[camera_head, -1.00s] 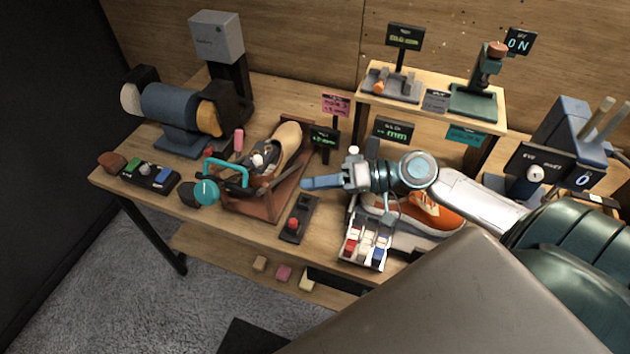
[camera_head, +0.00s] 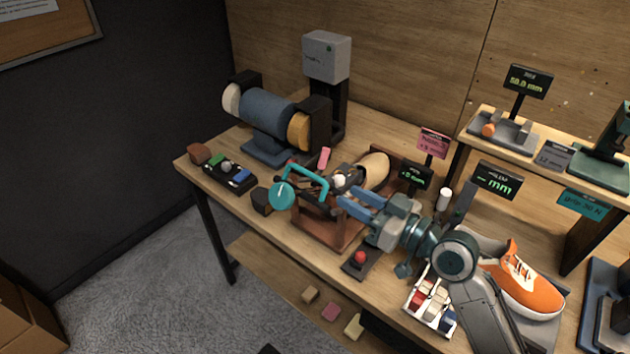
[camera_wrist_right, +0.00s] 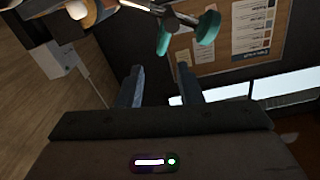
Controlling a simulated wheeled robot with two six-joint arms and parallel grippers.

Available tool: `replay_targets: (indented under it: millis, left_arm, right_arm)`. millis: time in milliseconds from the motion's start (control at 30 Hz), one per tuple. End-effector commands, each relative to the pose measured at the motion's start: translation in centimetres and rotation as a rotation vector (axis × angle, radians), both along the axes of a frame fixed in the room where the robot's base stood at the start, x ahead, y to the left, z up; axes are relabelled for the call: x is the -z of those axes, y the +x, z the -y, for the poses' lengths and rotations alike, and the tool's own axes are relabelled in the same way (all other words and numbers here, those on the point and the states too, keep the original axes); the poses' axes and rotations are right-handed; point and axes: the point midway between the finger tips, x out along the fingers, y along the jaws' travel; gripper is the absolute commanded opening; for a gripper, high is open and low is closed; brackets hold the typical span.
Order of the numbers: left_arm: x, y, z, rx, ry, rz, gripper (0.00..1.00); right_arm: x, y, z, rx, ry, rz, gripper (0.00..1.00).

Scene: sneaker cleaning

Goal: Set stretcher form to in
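The stretcher form (camera_head: 375,170), a tan shoe last with dark metal parts, lies in a brown wooden cradle (camera_head: 318,230) on the bench. A teal U-shaped handle (camera_head: 310,171) and a round teal knob (camera_head: 282,196) sit at its near-left end. My right gripper (camera_head: 347,196) has two blue fingers apart with nothing between them, just right of the handle and over the cradle's near part. In the right wrist view, the fingers (camera_wrist_right: 159,86) are apart and the teal knob (camera_wrist_right: 207,27) shows above them. My left gripper is not in view.
A red-button box (camera_head: 360,261) and a tray of small coloured bottles (camera_head: 428,302) stand near the front edge. An orange sneaker (camera_head: 528,280) is at right. A blue roller machine (camera_head: 268,112) stands behind left. A small sign (camera_head: 417,177) rises behind the cradle.

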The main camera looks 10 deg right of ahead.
Motion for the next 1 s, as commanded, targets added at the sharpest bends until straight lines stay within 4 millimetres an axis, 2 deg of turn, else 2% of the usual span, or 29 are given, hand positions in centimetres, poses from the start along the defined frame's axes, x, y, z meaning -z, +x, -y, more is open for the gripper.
replay_targets:
  millis: [700, 1000]
  left_arm:
    - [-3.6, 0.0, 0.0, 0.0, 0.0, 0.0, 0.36]
    - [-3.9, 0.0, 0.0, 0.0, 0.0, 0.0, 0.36]
  right_arm:
    - [-0.3, 7.1, -5.6, -0.002, 0.005, -0.006, 0.33]
    - [0.0, 8.1, -6.3, -0.004, 0.002, -0.005, 0.33]
